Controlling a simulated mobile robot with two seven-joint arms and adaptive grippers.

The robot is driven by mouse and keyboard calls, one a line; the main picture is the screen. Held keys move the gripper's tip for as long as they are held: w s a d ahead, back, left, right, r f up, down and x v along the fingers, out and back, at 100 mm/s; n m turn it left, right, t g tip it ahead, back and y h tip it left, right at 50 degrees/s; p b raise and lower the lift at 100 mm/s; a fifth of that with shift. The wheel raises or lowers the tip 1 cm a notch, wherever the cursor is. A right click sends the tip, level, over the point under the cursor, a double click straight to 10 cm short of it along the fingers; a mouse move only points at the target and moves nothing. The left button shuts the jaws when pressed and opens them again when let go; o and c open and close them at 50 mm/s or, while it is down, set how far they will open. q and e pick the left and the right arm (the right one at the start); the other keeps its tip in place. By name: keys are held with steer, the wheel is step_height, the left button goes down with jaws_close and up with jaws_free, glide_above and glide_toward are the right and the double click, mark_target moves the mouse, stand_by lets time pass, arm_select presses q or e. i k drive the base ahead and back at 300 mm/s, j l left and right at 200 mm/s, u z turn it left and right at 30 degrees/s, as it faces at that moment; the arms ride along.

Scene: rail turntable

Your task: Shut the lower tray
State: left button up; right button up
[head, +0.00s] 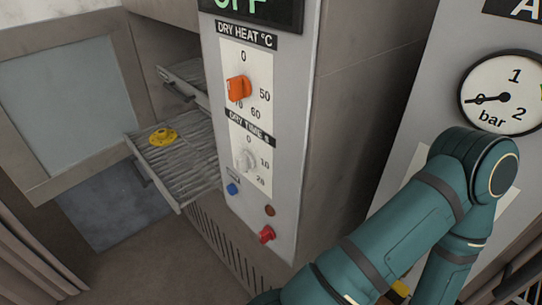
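The lower tray (192,172) is a grey ribbed tray pulled out of the cabinet on the left side of the head view. A yellow round object (163,137) lies on it near its left end. A dark handle (139,172) shows on the tray's front edge. An upper tray (186,82) sticks out above it, by a smaller amount. My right arm reaches in from the bottom right, well apart from the trays. Neither gripper shows in the view.
An open cabinet door (68,110) with a pale panel stands at the left. The control panel (250,130) has an orange knob (238,88), a white knob (245,159) and a red button (267,234). A pressure gauge (503,92) is at the right. Floor shows below the tray.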

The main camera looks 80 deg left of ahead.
mark_target(172, 201)
steer(key=l+u, duration=0.15)
steer(key=u, duration=0.35)
steer(key=k+l+u, duration=0.1)
steer(key=u, duration=0.4)
steer(key=k+u, duration=0.1)
steer(key=u, duration=2.45)
steer(key=i+j+z, duration=0.1)
steer(key=z, duration=0.3)
steer(key=i+j+z, duration=0.45)
steer(key=z, duration=0.3)
